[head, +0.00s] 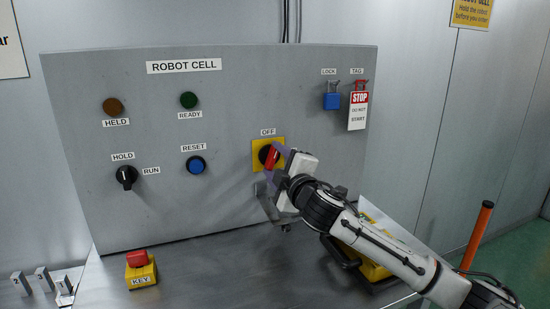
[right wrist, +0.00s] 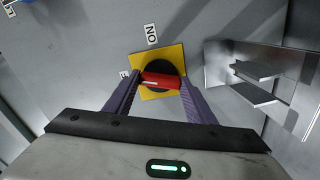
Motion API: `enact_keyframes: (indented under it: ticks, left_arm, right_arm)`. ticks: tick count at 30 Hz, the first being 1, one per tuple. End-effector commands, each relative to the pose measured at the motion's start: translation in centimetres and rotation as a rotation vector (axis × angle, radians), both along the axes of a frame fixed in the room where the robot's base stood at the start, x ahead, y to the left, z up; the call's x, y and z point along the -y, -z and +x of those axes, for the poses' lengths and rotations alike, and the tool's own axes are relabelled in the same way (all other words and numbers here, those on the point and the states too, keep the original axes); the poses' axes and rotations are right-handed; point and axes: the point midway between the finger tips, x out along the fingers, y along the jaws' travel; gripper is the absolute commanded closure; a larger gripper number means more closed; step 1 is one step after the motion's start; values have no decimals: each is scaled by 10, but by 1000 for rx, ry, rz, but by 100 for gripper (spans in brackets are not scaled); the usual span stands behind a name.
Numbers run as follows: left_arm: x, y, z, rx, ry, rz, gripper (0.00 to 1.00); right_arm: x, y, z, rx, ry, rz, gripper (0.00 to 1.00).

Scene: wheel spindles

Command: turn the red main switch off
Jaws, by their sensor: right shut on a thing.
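The red main switch (head: 271,157) sits on a yellow plate (head: 256,166) on the grey panel, below an OFF label (head: 268,132). Its red handle appears tilted from upright in the head view. In the right wrist view the red handle (right wrist: 162,81) lies across a black disc on the yellow plate (right wrist: 145,94), near an ON label (right wrist: 151,33). My right gripper (head: 275,165) is shut on the handle, with its purple fingers at the two ends of it. The gripper hides part of the switch and plate in the head view. My left gripper is not in view.
On the panel are a HOLD/RUN knob (head: 127,177), a blue RESET button (head: 196,165), a blue lock (head: 332,100) and a STOP tag (head: 358,111). A metal bracket (right wrist: 265,85) projects beside the switch.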

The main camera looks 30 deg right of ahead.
Motion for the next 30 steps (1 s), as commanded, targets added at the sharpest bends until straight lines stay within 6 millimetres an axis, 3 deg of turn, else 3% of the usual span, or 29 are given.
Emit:
enact_keyframes:
  ticks: [12,30]
  left_arm:
    - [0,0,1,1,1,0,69]
    - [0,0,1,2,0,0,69]
  right_arm:
    - [-1,1,0,-67,-1,-275,72]
    - [-1,1,0,-87,-1,-361,72]
